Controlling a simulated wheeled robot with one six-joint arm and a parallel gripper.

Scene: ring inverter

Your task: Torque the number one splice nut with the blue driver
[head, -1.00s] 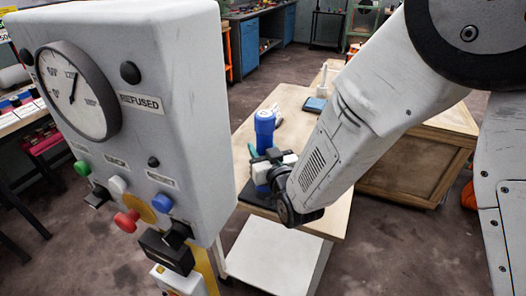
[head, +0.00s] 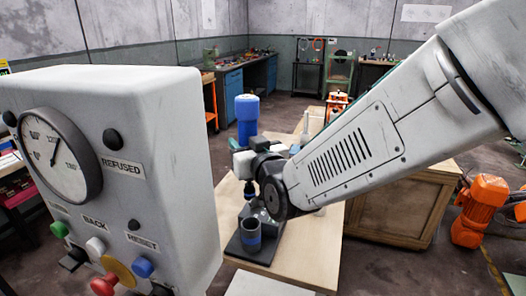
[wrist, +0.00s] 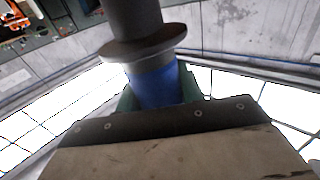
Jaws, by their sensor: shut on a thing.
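The blue driver (head: 247,108) stands upright in the head view, its blue upper body above my gripper (head: 250,162) and a dark lower end below it. My gripper is shut on the driver. The wrist view shows the driver's blue band (wrist: 156,86) between the jaws (wrist: 160,108), with a dark flanged part beyond it. The driver is held above a black stand (head: 263,253) with an upright dark, blue-rimmed cup (head: 250,232). I cannot make out the number one splice nut in either view.
A grey panel (head: 165,130) with a round gauge, a "REFUSED" label and coloured buttons fills the left, close to the arm. The wooden table (head: 320,232) has bare top right of the stand. A wooden crate (head: 395,215) and orange machine (head: 480,210) stand to the right.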

